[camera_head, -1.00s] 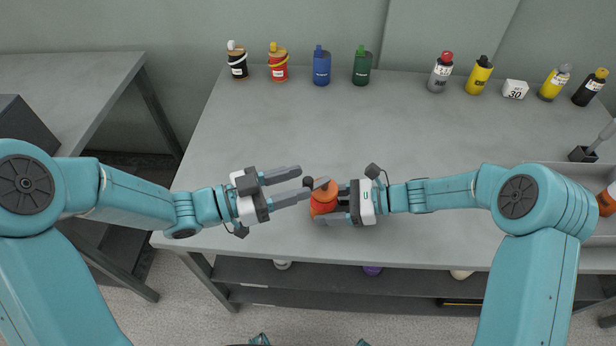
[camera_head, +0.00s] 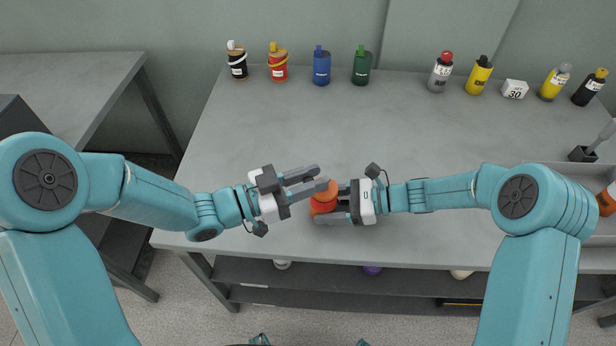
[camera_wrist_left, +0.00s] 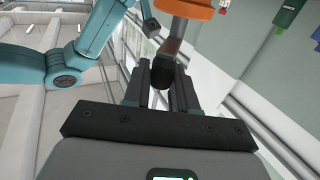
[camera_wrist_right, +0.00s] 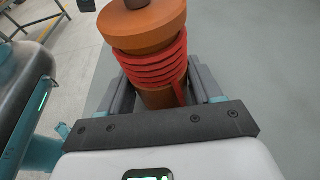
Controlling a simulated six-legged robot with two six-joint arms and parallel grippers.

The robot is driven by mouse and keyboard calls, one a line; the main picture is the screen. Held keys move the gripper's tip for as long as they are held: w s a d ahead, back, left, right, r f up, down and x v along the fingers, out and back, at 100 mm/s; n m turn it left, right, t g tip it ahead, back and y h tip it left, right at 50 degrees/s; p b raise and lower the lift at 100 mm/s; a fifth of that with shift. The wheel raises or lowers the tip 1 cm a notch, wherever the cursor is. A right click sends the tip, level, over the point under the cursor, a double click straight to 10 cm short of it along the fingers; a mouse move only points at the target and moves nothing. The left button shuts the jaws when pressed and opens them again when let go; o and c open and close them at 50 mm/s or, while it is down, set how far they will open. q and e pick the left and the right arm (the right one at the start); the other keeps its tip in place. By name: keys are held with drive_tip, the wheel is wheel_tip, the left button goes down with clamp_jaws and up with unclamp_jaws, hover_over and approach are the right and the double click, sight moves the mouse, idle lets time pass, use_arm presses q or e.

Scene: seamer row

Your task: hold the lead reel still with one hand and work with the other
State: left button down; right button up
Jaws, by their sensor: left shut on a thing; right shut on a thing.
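The lead reel (camera_head: 324,207) is an orange-brown spool above the front part of the table. Its coils of red lead show clearly in the right wrist view (camera_wrist_right: 152,62). My right gripper (camera_head: 326,204) comes from the right and is shut on the reel, a finger on each side. A dark rounded knob (camera_wrist_left: 162,73) on a brownish crank arm sits at the reel's end in the left wrist view. My left gripper (camera_head: 319,178) is shut on this knob, which its fingers hide in the head view. The reel's orange edge shows beyond it (camera_wrist_left: 190,9).
Along the table's (camera_head: 270,130) back edge stand a black reel (camera_head: 238,68), a red reel (camera_head: 278,72), blue (camera_head: 321,70) and green (camera_head: 361,71) containers, several bottles and a white block (camera_head: 514,89). A grey tray (camera_head: 565,170) is at the right. The table's middle is clear.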

use_arm(q)
drive_tip(key=shift+s+d+n+t+y, duration=0.15)
drive_tip(key=shift+d+n+t+y, duration=0.05)
drive_tip(key=shift+n+t+y, duration=0.55)
drive_tip(key=shift+s+d+n+t+y, duration=0.2)
drive_tip(key=shift+n+t+y, duration=0.4)
drive_tip(key=shift+t, duration=0.4)
drive_tip(key=shift+s+d+n+t+y, duration=0.15)
drive_tip(key=shift+d+n+t+y, duration=0.05)
drive_tip(key=shift+n+t+y, duration=0.55)
drive_tip(key=c, duration=1)
unclamp_jaws()
drive_tip(key=shift+c, duration=0.2)
drive_tip(key=shift+r, duration=0.1)
wheel_tip(320, 180, up, 10)
